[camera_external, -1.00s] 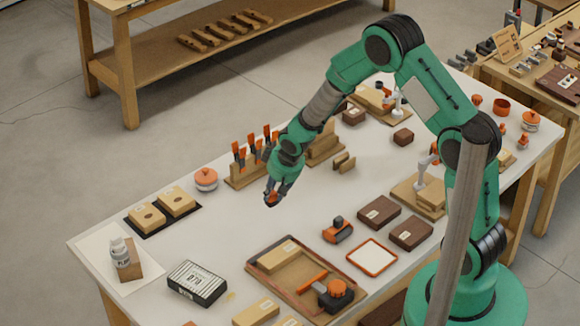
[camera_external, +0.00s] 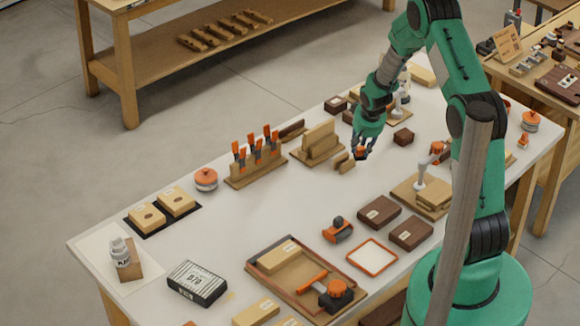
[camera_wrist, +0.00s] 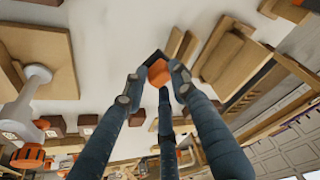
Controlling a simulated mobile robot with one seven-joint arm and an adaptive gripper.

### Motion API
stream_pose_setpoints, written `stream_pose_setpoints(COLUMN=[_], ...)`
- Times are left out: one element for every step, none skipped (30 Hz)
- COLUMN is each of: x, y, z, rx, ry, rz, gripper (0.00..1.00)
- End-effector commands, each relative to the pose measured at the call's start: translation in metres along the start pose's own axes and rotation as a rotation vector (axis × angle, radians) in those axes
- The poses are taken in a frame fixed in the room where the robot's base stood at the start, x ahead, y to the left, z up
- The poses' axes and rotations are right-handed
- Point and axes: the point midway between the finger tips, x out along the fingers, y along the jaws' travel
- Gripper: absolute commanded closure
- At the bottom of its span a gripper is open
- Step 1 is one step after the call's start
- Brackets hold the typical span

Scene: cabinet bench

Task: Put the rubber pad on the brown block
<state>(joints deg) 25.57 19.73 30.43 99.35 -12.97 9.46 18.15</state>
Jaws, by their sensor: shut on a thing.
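My gripper (camera_external: 362,147) is shut on a small orange piece (camera_external: 360,154) with a dark side, which I take for the rubber pad. In the wrist view the piece (camera_wrist: 158,71) sits between my fingertips (camera_wrist: 158,80), held above the white bench top. A small brown block (camera_external: 403,137) stands on the bench just right of my gripper, apart from it. Other small brown blocks (camera_external: 335,104) stand behind. Two larger brown blocks with pale labels (camera_external: 379,212) (camera_external: 411,234) lie nearer the front. I cannot tell which of these is the task's brown block.
A wooden slotted stand (camera_external: 318,146) and a rack of orange-handled tools (camera_external: 255,160) stand left of my gripper. Small wooden pieces (camera_external: 344,162) lie just below it. A wooden fixture with a grey post (camera_external: 420,187) is at right. The bench's centre is clear.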

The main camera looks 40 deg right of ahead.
Motion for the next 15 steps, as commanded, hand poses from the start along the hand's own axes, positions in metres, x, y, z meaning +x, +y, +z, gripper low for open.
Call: stream_pose_setpoints(x=[-0.002,-0.002,-0.003,-0.003,-0.004,-0.004,-0.005,-0.005,-0.006,-0.006,-0.007,-0.008,-0.008,-0.009,-0.009], y=[0.021,0.032,0.046,0.057,0.067,0.082,0.092,0.102,0.115,0.125,0.133,0.144,0.151,0.158,0.166], z=[-0.004,-0.006,-0.007,-0.009,-0.01,-0.011,-0.011,-0.012,-0.012,-0.012,-0.012,-0.012,-0.012,-0.012,-0.012], rx=[0.027,0.041,0.059,0.073,0.086,0.104,0.117,0.131,0.147,0.159,0.169,0.184,0.193,0.201,0.212], ry=[-0.001,-0.002,-0.002,-0.002,-0.003,-0.003,-0.004,-0.005,-0.005,-0.006,-0.006,-0.007,-0.007,-0.007,-0.007], rz=[0.011,0.016,0.023,0.028,0.034,0.041,0.046,0.051,0.057,0.062,0.066,0.071,0.074,0.078,0.082], gripper=[0.99,0.99,0.99,0.99,0.99,0.99,0.99,0.99,0.99,0.99,0.99,0.99,0.99,0.99,0.99])
